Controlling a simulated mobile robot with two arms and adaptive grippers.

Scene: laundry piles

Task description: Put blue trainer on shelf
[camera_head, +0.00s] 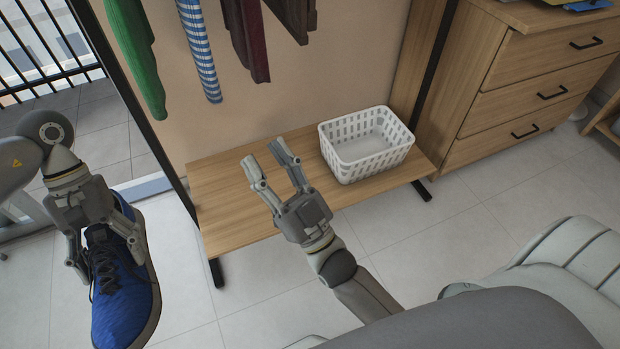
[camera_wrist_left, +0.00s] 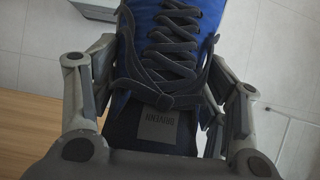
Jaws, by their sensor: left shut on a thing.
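The blue trainer (camera_head: 124,295) has black laces and a dark sole and hangs at the lower left of the head view. My left gripper (camera_head: 108,262) is shut on it across the ankle end, one finger on each side. In the left wrist view the trainer (camera_wrist_left: 172,50) fills the middle, with its laces towards the camera. The low wooden shelf (camera_head: 225,205) is to the right of the trainer, apart from it. My right gripper (camera_head: 270,172) is open and empty above the shelf's middle.
A white basket (camera_head: 367,145) stands on the shelf's right part. The shelf's left part looks bare. Hanging clothes (camera_head: 200,45) are above the shelf. A dark upright post (camera_head: 135,105) stands at its left end. A wooden drawer unit (camera_head: 520,75) is at the right.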

